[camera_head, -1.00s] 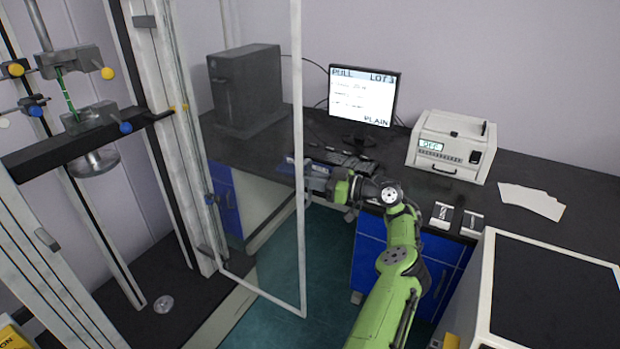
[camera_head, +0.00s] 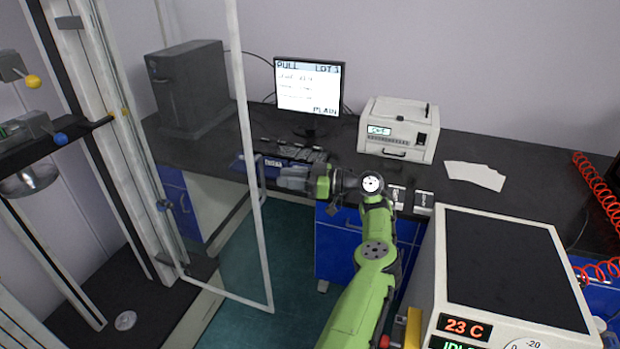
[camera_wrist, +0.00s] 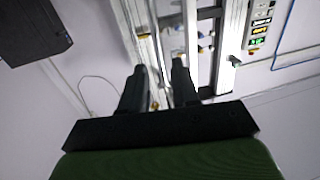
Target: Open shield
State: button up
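The shield (camera_head: 225,220) is a clear panel in a pale frame, attached at the tester's upright column on the left. It stands swung out from the tester, its free edge toward the desk and over the floor gap. A handle (camera_head: 260,169) sits on that free edge. My gripper (camera_head: 281,180) is just right of the handle in the head view and looks apart from it; depth is hard to judge. In the wrist view my gripper (camera_wrist: 159,70) shows two dark fingers with a gap and nothing held between them. The shield is not clearly visible there.
The tester column (camera_head: 105,120) and its clamps (camera_head: 25,130) stand at left. The dark desk (camera_head: 510,210) holds a monitor (camera_head: 308,86), a keyboard (camera_head: 290,150), a dark computer case (camera_head: 190,88) and a white instrument (camera_head: 398,128). A white unit (camera_head: 430,270) stands close right of my arm.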

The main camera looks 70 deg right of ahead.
jog(key=v, duration=0.8)
dwell(0.4)
